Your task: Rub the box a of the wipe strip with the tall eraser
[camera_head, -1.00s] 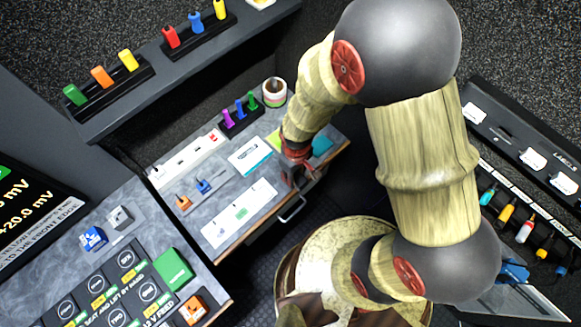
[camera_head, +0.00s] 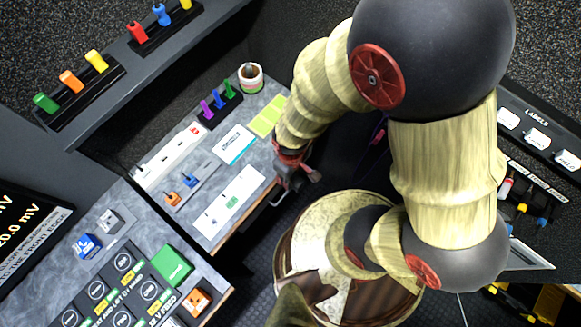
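A long white strip (camera_head: 228,208) lies on the grey desk, with a green patch and small marks on it. It appears to be the wipe strip; its box letters are too small to read. An orange block (camera_head: 173,198) and a blue block (camera_head: 190,180) with a thin bar stand on a grey tray left of it. I cannot tell whether either is the tall eraser. My gripper (camera_head: 298,180) is at the desk's right edge, right of the strip and apart from it. Its fingers are small and partly hidden by its own body, and I see nothing clearly held.
A white power strip (camera_head: 170,157), a white and teal card (camera_head: 234,144), a yellow-green pad (camera_head: 267,117), a rack of coloured pegs (camera_head: 219,105) and a round cup (camera_head: 250,77) crowd the desk. A dark shelf (camera_head: 110,100) overhangs at upper left.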

